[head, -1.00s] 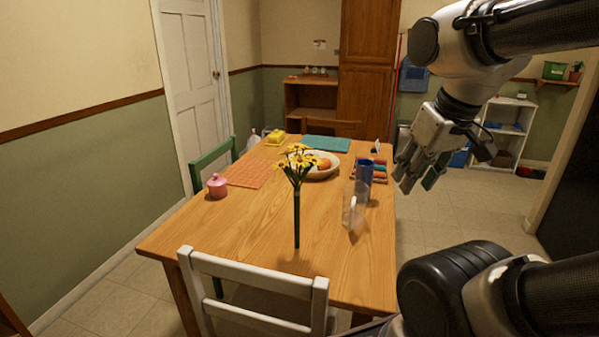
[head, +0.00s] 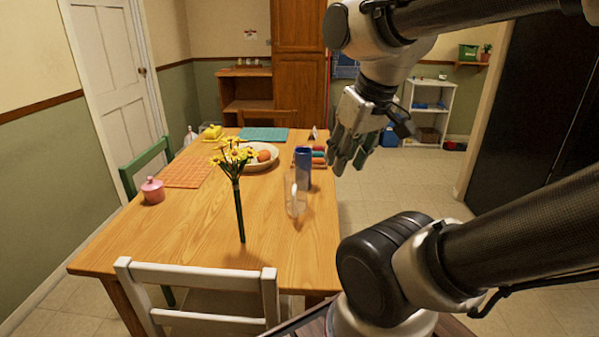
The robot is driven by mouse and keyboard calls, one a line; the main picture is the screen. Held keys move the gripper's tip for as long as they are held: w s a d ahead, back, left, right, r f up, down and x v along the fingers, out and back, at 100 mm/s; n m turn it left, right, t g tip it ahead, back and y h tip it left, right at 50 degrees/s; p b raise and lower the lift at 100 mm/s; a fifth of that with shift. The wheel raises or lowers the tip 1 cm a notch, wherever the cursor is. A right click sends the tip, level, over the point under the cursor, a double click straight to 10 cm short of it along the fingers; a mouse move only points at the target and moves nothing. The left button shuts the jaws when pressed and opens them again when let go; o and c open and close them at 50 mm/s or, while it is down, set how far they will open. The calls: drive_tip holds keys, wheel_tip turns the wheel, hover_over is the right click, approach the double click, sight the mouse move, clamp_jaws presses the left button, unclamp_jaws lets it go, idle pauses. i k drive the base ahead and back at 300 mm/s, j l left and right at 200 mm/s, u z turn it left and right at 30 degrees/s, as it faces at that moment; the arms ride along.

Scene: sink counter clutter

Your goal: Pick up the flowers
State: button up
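The flowers (head: 236,175) are a bunch of yellow blooms on dark green stems. They stand upright near the front edge of the wooden table (head: 190,245), with no vase visible around them. My gripper (head: 349,168) hangs in the air at the table's right side, to the right of the flowers and well apart from them. Its fingers point down and seem to have a gap between them. I see nothing held in it.
A clear glass (head: 296,196) and a blue can (head: 303,168) stand between the flowers and my gripper. A fruit bowl (head: 262,163), a pink pot (head: 153,191) and an orange mat (head: 186,173) are also on the table. A white chair (head: 200,315) stands at the front edge.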

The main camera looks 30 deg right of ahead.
sight(233, 152)
drive_tip(key=k+l+u, duration=0.15)
drive_tip(key=l, duration=0.25)
drive_tip(key=k+l+u, duration=0.2)
drive_tip(key=l, duration=0.15)
drive_tip(key=l+u, duration=0.15)
drive_tip(key=l, duration=0.25)
drive_tip(key=k+l+u, duration=0.15)
drive_tip(key=k+l, duration=0.1)
drive_tip(key=l, duration=0.05)
